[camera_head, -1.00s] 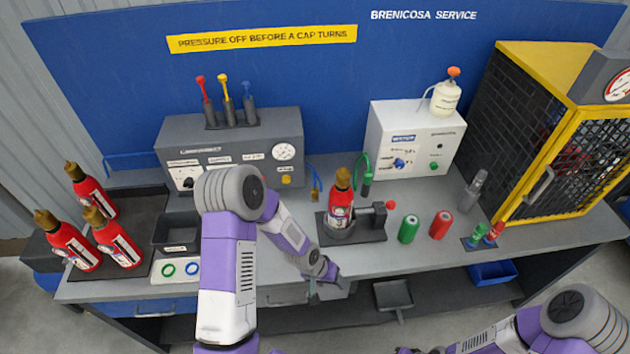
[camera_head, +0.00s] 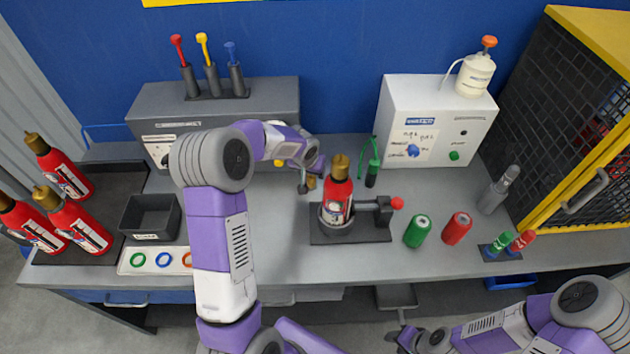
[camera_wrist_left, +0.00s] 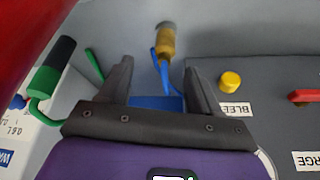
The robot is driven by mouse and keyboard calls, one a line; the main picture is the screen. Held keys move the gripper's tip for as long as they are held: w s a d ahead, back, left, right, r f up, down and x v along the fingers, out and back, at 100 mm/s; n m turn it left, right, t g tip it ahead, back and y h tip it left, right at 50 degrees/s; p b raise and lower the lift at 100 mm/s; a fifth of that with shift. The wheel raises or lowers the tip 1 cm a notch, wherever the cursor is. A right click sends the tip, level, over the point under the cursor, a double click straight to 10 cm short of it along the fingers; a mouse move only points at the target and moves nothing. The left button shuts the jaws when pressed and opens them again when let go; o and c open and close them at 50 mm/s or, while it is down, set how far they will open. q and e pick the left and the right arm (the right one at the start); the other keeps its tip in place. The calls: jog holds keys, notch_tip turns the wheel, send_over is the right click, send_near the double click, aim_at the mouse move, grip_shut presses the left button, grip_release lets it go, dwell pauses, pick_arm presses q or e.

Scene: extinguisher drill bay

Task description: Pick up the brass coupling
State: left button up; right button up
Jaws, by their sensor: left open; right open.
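The brass coupling (camera_wrist_left: 166,42) shows in the left wrist view as a brass cylinder with a grey end and a blue hose at its near end. It lies just beyond and between the two fingertips of my left gripper (camera_wrist_left: 158,68), which is open with nothing between its fingers. In the head view, a small part of the coupling (camera_head: 312,183) shows beside my left gripper (camera_head: 307,181), left of the clamped extinguisher; the gripper partly hides it. My right gripper (camera_head: 404,338) is open and empty, low in front of the bench.
A red extinguisher (camera_head: 338,190) stands upright in a clamp block (camera_head: 350,232) close to my left gripper. A grey gauge console (camera_head: 270,105) stands behind. Green (camera_head: 417,231) and red (camera_head: 457,228) cylinders stand to the right.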

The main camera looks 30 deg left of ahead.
aim_at(311, 180)
pick_arm(q)
jog(key=shift+w+f, duration=0.25)
jog(key=shift+f, duration=0.25)
jog(key=shift+a+f, duration=0.2)
jog(key=shift+f, duration=0.4)
jog(key=x, duration=0.3)
jog(key=a+x, duration=0.1)
jog(key=x, duration=0.1)
jog(key=shift+w+r, duration=0.1)
jog(key=shift+w, duration=0.3)
jog(key=shift+d, duration=0.1)
grip_shut()
